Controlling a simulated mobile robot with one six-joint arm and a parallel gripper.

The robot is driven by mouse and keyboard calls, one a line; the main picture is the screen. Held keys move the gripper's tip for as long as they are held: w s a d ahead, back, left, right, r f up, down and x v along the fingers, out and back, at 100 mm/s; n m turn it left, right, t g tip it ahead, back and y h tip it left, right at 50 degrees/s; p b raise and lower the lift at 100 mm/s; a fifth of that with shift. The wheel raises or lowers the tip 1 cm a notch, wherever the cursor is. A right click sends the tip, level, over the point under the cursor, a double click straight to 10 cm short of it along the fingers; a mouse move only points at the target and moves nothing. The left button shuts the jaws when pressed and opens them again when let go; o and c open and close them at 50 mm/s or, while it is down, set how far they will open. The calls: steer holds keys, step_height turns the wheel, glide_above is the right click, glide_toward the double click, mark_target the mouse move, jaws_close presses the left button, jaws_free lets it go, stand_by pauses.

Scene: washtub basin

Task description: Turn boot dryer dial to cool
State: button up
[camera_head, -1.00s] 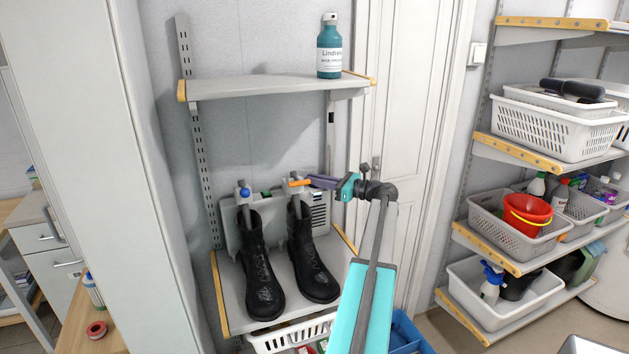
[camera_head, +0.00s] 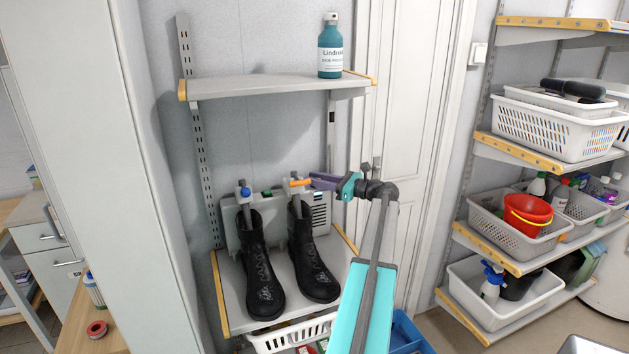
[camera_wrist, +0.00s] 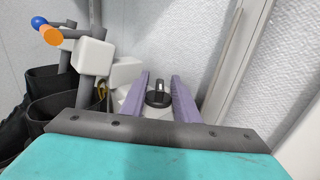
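The boot dryer (camera_head: 231,222) stands on the lower shelf at the wall, with a pair of black boots on its tubes. One tube has a blue end (camera_head: 246,192), another an orange end (camera_head: 300,183). The black dial (camera_wrist: 158,96) with a pale mark shows in the wrist view on a light base; in the head view I cannot make it out. My gripper (camera_head: 312,179) is beside the orange-ended tube. In the wrist view its purple fingers (camera_wrist: 160,76) are apart, one on each side of the dial, with visible gaps. I cannot tell whether either finger touches it.
The tube posts and white blocks (camera_wrist: 94,56) stand close left of my fingers. A teal bottle (camera_head: 330,50) stands on the upper shelf (camera_head: 260,88). A white door (camera_head: 400,110) is right of the dryer. Shelves with baskets (camera_head: 555,125) stand farther right.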

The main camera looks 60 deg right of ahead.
steer(key=s+d+b, duration=0.2)
steer(key=s+b, duration=0.1)
steer(key=s, duration=1)
steer(key=shift+s, duration=0.25)
